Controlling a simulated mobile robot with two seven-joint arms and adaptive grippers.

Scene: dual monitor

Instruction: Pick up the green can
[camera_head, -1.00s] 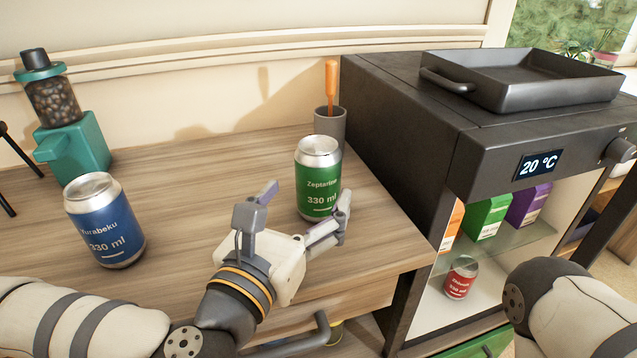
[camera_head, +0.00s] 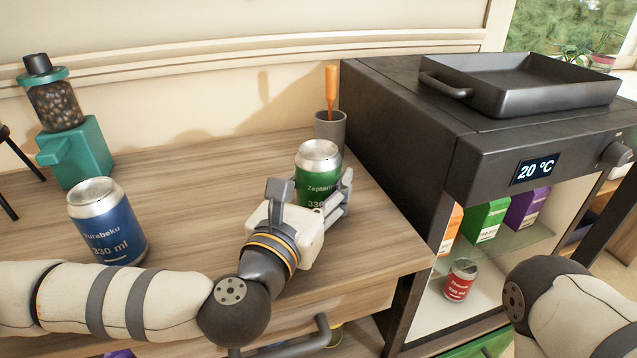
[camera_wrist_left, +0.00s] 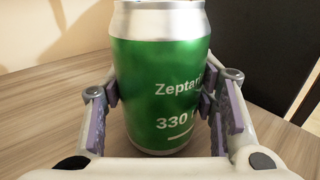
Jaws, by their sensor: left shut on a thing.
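The green can (camera_head: 318,171) stands upright on the wooden counter (camera_head: 195,225), near its right end. Its lower part is partly hidden by my gripper in the head view. My left gripper (camera_head: 312,196) has its fingers on either side of the can and is shut on it. In the left wrist view the green can (camera_wrist_left: 160,80) fills the middle, between the purple finger pads of my left gripper (camera_wrist_left: 160,103). My right gripper is not in view; only part of my right arm shows at the lower right.
A blue can (camera_head: 107,222) stands to the left. A grey cup (camera_head: 330,129) with an orange-handled tool is just behind the green can. A dark oven (camera_head: 400,110) with a tray (camera_head: 530,82) rises close on the right. A teal grinder (camera_head: 75,150) stands at the back left.

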